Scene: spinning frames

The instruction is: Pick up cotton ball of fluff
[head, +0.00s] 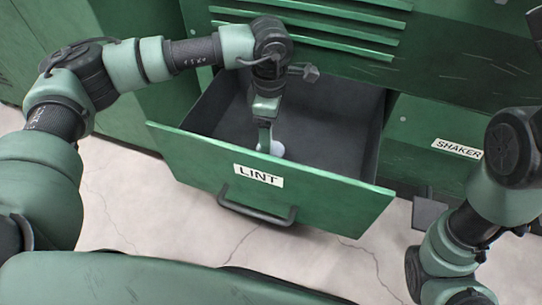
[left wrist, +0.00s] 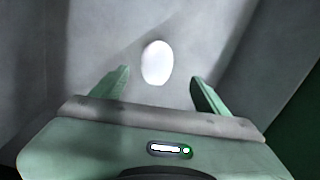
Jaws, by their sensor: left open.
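The cotton ball of fluff (head: 277,148) is small, white and rounded. It lies in the open LINT drawer (head: 348,124), near the front panel, partly hidden by my left gripper (head: 264,143). In the left wrist view the cotton ball (left wrist: 157,62) shows against the grey drawer floor, ahead of and between the two green fingers of my left gripper (left wrist: 158,90). The fingers are spread and empty, and the ball is a little beyond their tips. My right arm is at the right edge of the head view; its gripper is not clearly visible.
The drawer's green front panel (head: 330,195) with a dark handle (head: 258,213) stands close to my left gripper. Dark drawer walls surround it. A green machine with slats (head: 310,38) rises behind. A SHAKER label (head: 457,148) is at right. Cracked pale floor (head: 120,200) lies in front.

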